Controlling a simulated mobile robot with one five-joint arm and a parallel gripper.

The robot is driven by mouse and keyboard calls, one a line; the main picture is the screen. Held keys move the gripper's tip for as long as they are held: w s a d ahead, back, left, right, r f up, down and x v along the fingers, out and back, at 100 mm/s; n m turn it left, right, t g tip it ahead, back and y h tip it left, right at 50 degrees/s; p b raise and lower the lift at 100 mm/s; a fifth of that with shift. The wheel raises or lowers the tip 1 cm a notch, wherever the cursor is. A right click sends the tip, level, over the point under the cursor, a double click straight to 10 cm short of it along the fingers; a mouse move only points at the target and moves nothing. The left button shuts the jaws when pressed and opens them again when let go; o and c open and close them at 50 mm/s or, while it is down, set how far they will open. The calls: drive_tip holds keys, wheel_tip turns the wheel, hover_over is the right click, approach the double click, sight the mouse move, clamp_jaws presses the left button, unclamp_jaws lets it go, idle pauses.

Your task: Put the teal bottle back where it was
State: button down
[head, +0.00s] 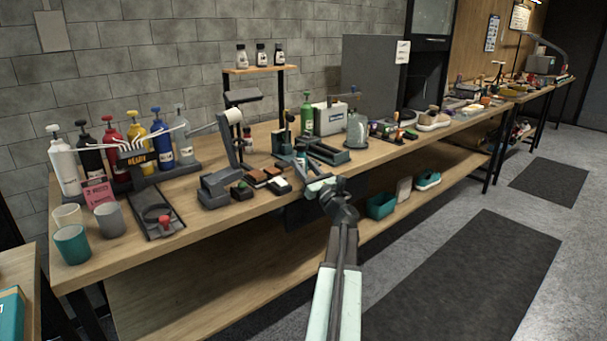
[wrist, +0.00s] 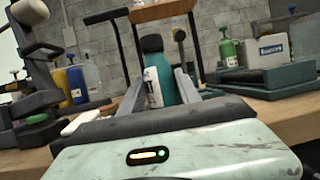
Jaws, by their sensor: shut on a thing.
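The teal bottle (wrist: 164,68), with a black cap and a white label, stands roughly upright between the fingers of my gripper (wrist: 160,88) in the wrist view. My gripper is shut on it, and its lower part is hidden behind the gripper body. In the head view my gripper (head: 312,180) is at the front edge of the long wooden workbench (head: 240,204), near its middle. The bottle (head: 301,155) shows there only as a small shape just beyond the fingers. I cannot tell whether its base touches anything.
Brushes and blocks (head: 265,178) lie left of my gripper, beside a grey stand (head: 215,188). A small shelf (head: 262,69) holds several small bottles.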

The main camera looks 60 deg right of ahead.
drive_tip(key=shift+f, duration=0.65)
drive_tip(key=c, duration=0.9)
unclamp_jaws()
drive_tip(key=shift+o, duration=0.2)
drive_tip(key=shift+r, duration=0.25)
drive_tip(key=b+v, duration=0.4)
drive_tip(key=v, duration=0.8)
